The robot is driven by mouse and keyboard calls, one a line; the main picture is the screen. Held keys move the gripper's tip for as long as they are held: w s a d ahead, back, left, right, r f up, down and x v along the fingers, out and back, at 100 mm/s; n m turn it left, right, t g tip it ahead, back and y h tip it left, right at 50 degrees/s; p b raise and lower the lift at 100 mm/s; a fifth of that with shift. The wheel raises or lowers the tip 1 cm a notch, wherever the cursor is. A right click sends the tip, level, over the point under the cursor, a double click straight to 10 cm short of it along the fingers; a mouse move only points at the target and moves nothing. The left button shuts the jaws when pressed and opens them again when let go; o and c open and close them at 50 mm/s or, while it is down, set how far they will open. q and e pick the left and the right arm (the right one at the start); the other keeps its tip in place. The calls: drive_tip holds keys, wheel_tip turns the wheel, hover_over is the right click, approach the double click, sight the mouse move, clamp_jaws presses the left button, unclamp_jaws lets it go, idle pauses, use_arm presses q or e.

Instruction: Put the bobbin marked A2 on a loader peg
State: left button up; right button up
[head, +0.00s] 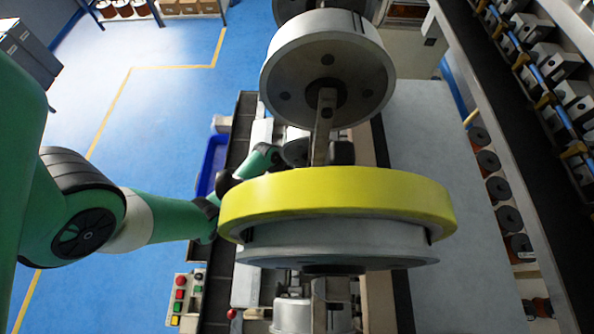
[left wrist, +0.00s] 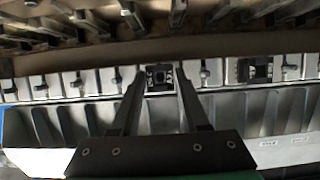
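In the left wrist view my left gripper (left wrist: 160,78) has its two dark fingers apart, with nothing visibly held between them. Beyond the fingertips is a row of pale blocks (left wrist: 103,80) with small dark fittings. A black square part with light marks (left wrist: 160,76) shows between the fingertips; whether they touch it I cannot tell. In the head view my left arm (head: 165,218) reaches in from the left and its end is hidden behind the yellow-rimmed wheel. Several dark bobbins (head: 498,189) sit along a rack at the right. No A2 mark is readable, and I cannot identify a loader peg.
A large grey wheel (head: 327,68) and a yellow-rimmed wheel (head: 335,198) fill the middle of the head view. A button panel (head: 184,299) is at lower left, and a blue bin (head: 211,163) lies beside the machine. Blue floor (head: 165,110) is clear at left.

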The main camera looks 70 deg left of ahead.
use_arm(q)
drive_tip(key=o, duration=0.4)
drive_tip(key=shift+c, duration=0.2)
drive_tip(key=p+v, duration=0.1)
drive_tip(key=v, duration=1)
drive_tip(key=shift+r, duration=0.3)
drive_tip(key=shift+s, duration=0.15)
